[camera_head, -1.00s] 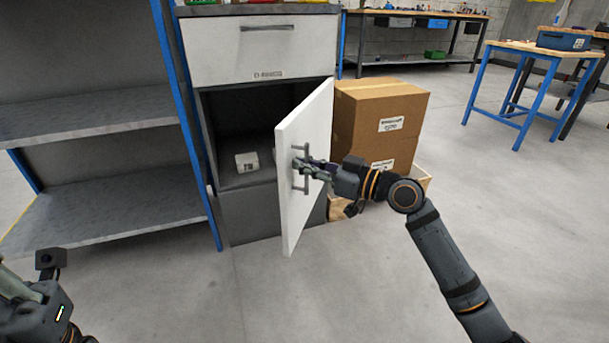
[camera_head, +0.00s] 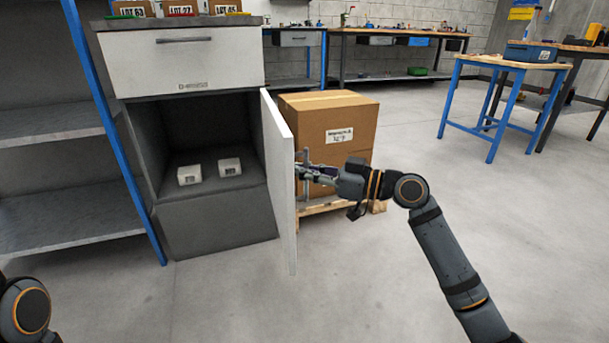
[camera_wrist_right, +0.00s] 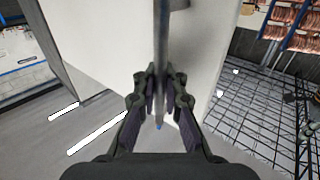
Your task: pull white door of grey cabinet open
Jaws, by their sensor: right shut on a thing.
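The white door (camera_head: 281,180) of the grey cabinet (camera_head: 215,225) stands wide open in the head view, hinged at the cabinet's right side and seen nearly edge-on. My right gripper (camera_head: 303,173) is shut on the door's handle (camera_head: 306,156), on the door's right-hand face. In the right wrist view the fingers (camera_wrist_right: 158,90) close from both sides on the upright handle bar (camera_wrist_right: 160,45), with the white door behind it. Only a dark joint of my left arm shows at the bottom left of the head view; its gripper is out of frame.
Two small white boxes (camera_head: 195,174) lie inside the cabinet. A cardboard box (camera_head: 325,115) on a wooden pallet (camera_head: 322,207) stands close behind the door and gripper. A shelf with blue posts (camera_head: 110,130) is at the left. The front floor is clear.

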